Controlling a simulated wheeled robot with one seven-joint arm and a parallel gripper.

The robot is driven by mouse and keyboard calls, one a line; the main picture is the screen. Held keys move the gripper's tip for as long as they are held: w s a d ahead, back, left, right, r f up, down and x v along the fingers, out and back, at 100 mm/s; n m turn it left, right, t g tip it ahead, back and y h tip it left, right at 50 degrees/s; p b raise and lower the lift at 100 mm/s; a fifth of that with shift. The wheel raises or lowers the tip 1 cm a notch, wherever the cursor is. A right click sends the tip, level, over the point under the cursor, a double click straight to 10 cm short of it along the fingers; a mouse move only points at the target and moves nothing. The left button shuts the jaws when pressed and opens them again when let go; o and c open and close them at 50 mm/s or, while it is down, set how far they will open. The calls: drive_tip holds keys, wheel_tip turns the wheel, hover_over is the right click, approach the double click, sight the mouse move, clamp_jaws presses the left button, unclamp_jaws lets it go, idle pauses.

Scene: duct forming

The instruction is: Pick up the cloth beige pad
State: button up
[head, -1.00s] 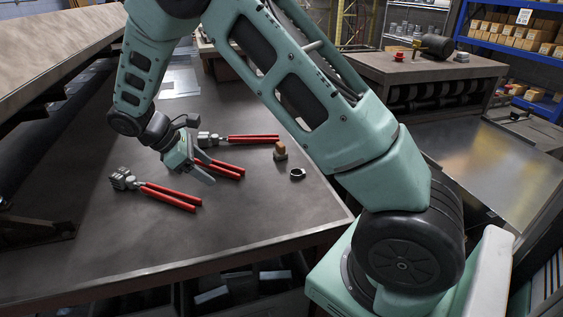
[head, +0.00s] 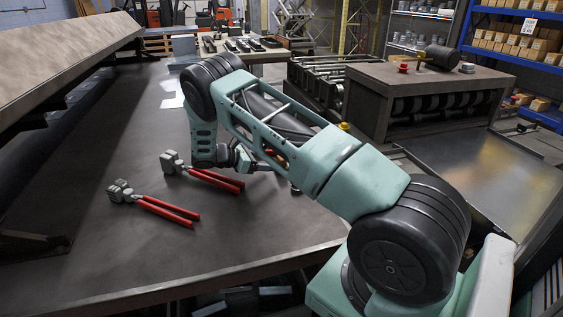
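I cannot make out a cloth beige pad for certain in the head view now. The small brown-beige item that stood near the table's right side earlier is hidden behind my arm. My gripper (head: 246,160) is low over the dark metal table (head: 120,240), right of the two visible red-handled seaming tools. It is small and partly covered by my own arm links. I cannot see whether its fingers are apart or whether anything is between them.
Red-handled tools lie left of my gripper, one nearer (head: 152,205) and one farther (head: 203,175). Red handles of another (head: 272,157) show beside my arm. A long slanted panel (head: 70,50) rises at left. A roller machine (head: 425,95) stands at right.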

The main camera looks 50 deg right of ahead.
drive_tip(key=x, duration=0.2)
drive_tip(key=shift+s+d+f, duration=0.15)
drive_tip(key=shift+s+d, duration=0.05)
drive_tip(key=shift+d, duration=0.1)
drive_tip(key=p+x, duration=0.3)
drive_tip(key=x, duration=0.1)
drive_tip(key=shift+s+d, duration=0.15)
drive_tip(key=shift+s, duration=0.15)
drive_tip(key=shift+s+d+f, duration=0.1)
drive_tip(key=shift+d+f, duration=0.1)
drive_tip(key=shift+d, duration=0.1)
drive_tip(key=c, duration=1.1)
